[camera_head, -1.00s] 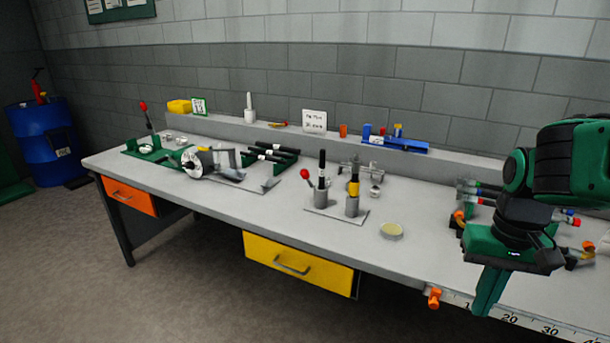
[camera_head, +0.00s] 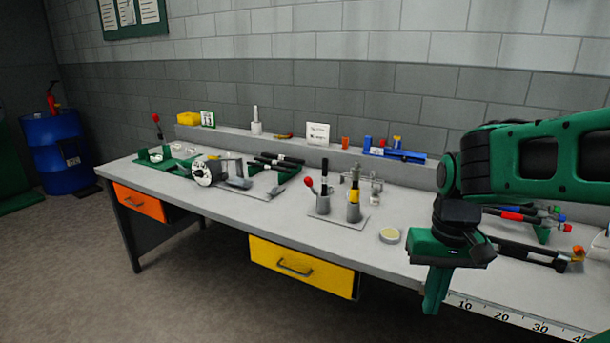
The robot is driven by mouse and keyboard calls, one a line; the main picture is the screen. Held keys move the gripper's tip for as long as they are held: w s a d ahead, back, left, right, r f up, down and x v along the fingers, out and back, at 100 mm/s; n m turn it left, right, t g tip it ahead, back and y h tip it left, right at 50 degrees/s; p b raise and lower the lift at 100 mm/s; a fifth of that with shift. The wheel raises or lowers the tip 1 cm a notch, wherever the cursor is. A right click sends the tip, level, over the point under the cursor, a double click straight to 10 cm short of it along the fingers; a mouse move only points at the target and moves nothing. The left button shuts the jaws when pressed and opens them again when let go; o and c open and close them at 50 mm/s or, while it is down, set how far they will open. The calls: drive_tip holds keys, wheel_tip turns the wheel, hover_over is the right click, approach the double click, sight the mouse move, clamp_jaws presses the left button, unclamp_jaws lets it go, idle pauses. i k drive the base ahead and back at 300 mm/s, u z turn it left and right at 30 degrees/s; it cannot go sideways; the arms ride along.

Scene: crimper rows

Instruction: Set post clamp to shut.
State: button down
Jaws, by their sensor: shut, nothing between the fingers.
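Two grey cylindrical holders stand on a light plate at mid-bench. A lever with a red ball (camera_head: 309,182) rises at the left holder's side. This looks like the post clamp, but no label is readable and its lever setting is unclear. My gripper (camera_head: 432,308) points down at the bench's front edge, right of and nearer than the holders. Its green fingers are together and hold nothing; they are clear of the holders.
A green stand with rods (camera_head: 530,215) is partly behind my arm. A green-based device with a red-ball lever (camera_head: 156,119) is far left. A yellow drawer (camera_head: 303,268) sits below the front edge.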

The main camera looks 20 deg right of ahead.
sight(309, 182)
drive_tip(key=u, duration=0.05)
drive_tip(key=i, duration=1)
drive_tip(key=z, duration=0.05)
